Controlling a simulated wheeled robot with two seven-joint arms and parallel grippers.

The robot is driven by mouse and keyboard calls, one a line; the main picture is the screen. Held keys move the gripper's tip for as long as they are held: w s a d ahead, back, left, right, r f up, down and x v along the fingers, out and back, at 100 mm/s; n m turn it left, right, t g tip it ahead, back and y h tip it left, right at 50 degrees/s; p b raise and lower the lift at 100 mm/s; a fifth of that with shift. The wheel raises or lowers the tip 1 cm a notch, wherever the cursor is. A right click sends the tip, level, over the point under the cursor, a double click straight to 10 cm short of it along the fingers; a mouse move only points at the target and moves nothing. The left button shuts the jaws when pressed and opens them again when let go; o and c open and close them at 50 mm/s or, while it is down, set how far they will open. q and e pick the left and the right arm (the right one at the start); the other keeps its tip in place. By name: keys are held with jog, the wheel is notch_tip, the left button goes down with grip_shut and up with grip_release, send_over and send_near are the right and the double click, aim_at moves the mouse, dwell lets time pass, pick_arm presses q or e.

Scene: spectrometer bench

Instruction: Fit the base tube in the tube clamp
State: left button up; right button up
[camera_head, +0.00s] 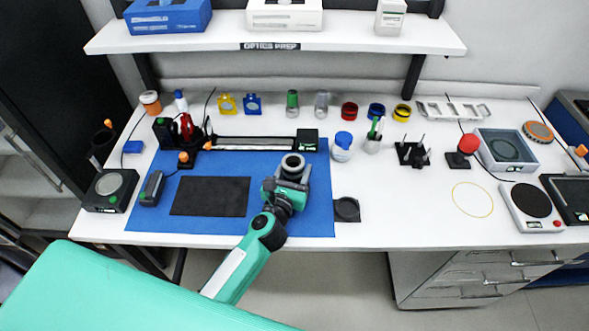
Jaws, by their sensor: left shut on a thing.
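My left gripper (286,188) is over the right part of the blue mat (320,215). It is shut on a short grey tube with a round, dark open top, which looks like the base tube (293,163). The tube stands roughly upright at the far end of the gripper. The gripper body hides its lower part, so I cannot tell whether it touches the mat or anything below. A black rail (255,144) with a black block (307,140) at its right end lies just behind. I cannot clearly make out the tube clamp. My right gripper is not in view.
A dark pad (210,196) lies on the mat left of my gripper. A black square piece (346,209) sits right of the mat. Red (349,111), blue (376,110) and yellow (402,112) rings stand at the back. The bench front right of the mat is mostly clear.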

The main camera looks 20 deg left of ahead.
pick_arm(q)
jog(key=shift+f+b, duration=0.45)
jog(key=shift+f, duration=0.15)
jog(key=o, duration=1.2)
jog(key=shift+o, duration=0.2)
jog(key=shift+s, duration=0.1)
jog(key=s+b, duration=0.3)
jog(key=s, duration=0.9)
jog(key=shift+s+a, duration=0.1)
jog(key=shift+s, duration=0.25)
jog(key=shift+s+b, duration=0.35)
jog(key=shift+s, duration=0.15)
